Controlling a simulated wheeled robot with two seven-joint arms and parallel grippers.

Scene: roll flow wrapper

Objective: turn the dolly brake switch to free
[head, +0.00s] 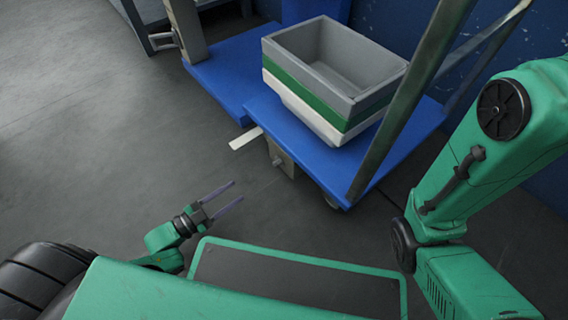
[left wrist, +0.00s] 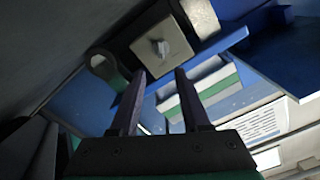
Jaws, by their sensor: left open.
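The blue dolly (head: 395,150) stands on the floor right of centre, with stacked bins on its deck. A small beige box (head: 281,155) hangs at its near edge and carries a small light part, too small to read in the head view. In the left wrist view, a beige plate (left wrist: 182,38) bears a pale knob, the brake switch (left wrist: 160,48), just beyond the fingertips. Its setting cannot be read. My left gripper (head: 238,190) is open and empty, below and left of the box, apart from it. Its two fingers also show in the left wrist view (left wrist: 160,73).
A grey bin (head: 325,35) tops the green and white ones. A white strip (head: 245,138) juts from the dolly's left edge. A dark post (head: 410,85) rises at the dolly's near right. Grey floor (head: 90,140) is clear at left.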

